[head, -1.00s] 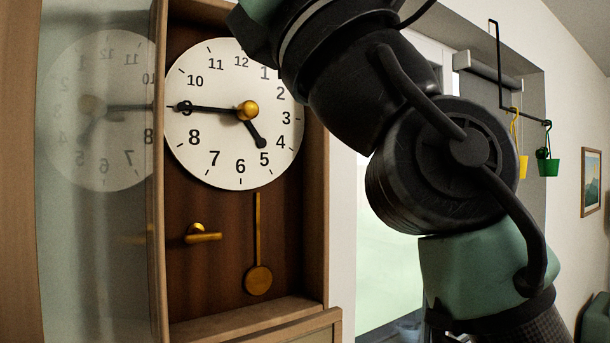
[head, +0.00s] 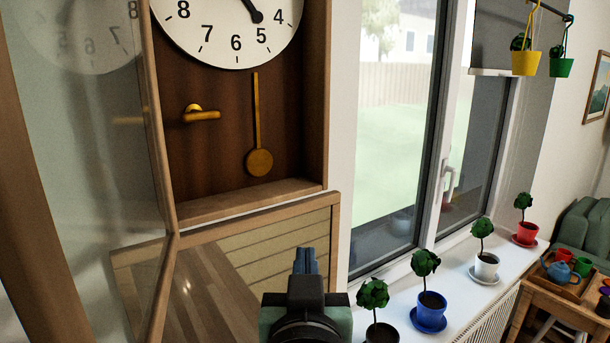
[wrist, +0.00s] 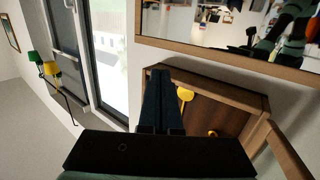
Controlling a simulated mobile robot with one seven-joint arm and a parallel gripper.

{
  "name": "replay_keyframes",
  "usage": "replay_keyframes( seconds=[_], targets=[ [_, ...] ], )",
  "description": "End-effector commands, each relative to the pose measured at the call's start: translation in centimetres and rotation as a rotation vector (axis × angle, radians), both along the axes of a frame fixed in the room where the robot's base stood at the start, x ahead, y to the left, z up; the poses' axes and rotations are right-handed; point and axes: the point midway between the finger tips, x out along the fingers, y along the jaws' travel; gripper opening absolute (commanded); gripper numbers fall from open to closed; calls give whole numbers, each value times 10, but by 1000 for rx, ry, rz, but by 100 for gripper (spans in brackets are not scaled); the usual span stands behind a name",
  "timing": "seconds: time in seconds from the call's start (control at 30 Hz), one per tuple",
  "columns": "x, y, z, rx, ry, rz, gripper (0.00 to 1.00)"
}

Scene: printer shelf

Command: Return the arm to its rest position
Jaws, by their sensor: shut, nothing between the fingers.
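My gripper (head: 306,262) shows at the bottom middle of the head view, pointing up and away in front of the lower part of the clock case. Its fingers are together and empty. In the wrist view the closed fingers (wrist: 161,100) stand in the middle of the picture. My arm is folded low, and most of it is out of the head view.
A tall wooden clock (head: 315,120) stands at left with its glass door (head: 85,130) open. Its pendulum (head: 259,162) and handle (head: 203,114) show. Several potted plants line the white windowsill (head: 462,262). A wooden table (head: 545,295) holds a blue teapot (head: 560,272).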

Motion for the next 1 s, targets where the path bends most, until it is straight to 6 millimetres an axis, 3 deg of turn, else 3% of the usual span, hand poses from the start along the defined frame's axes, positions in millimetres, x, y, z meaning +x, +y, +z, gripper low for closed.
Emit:
replay_keyframes(
  seconds=[0.03, 0.27, 0.5, 0.7, 1.0],
  targets=[
    [-4, 3, 5, 12, -29, 10, 0],
    [-36, 1, 98, 3, -386, 4, 0],
    [-102, 0, 179, -1, -751, 1, 0],
    [-131, 0, 205, -3, -878, 1, 0],
    [-131, 0, 206, -3, -879, 1, 0]
  ],
)
